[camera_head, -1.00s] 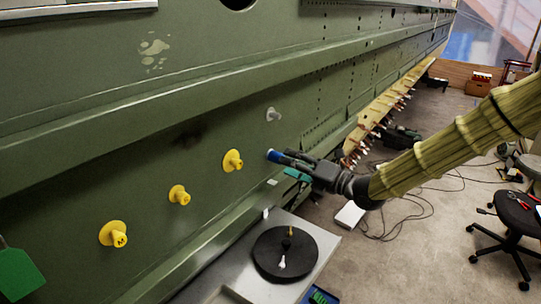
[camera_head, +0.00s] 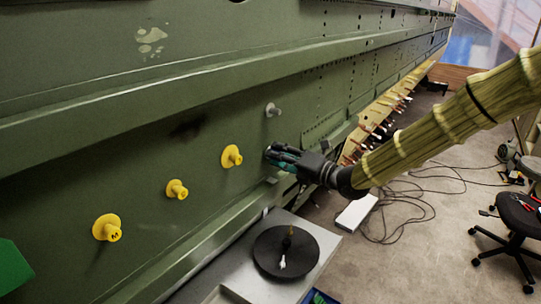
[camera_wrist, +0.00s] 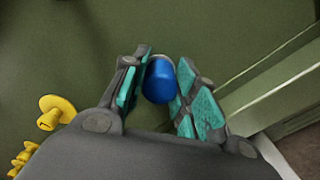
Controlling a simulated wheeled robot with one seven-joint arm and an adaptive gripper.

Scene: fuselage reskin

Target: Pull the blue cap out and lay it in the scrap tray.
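The blue cap (camera_wrist: 161,82) stands out from the green panel, between the two fingers of my gripper (camera_wrist: 162,88) in the wrist view. The teal-padded fingers lie on either side of it and look open. The right finger is very close to the cap, with a narrow gap at the left; contact is unclear. In the head view my gripper (camera_head: 272,155) reaches the panel and hides the cap. A grey shallow tray (camera_head: 225,295) at the bottom edge and a blue bin (camera_head: 320,297) are partly cut off; I cannot tell which is the scrap tray.
Yellow caps (camera_head: 232,156) run down-left along the panel (camera_head: 60,190), and a grey one (camera_head: 272,110) sits above my gripper. A black round plate (camera_head: 286,252) with small items lies on the grey bench (camera_head: 330,240). A ledge runs below the caps.

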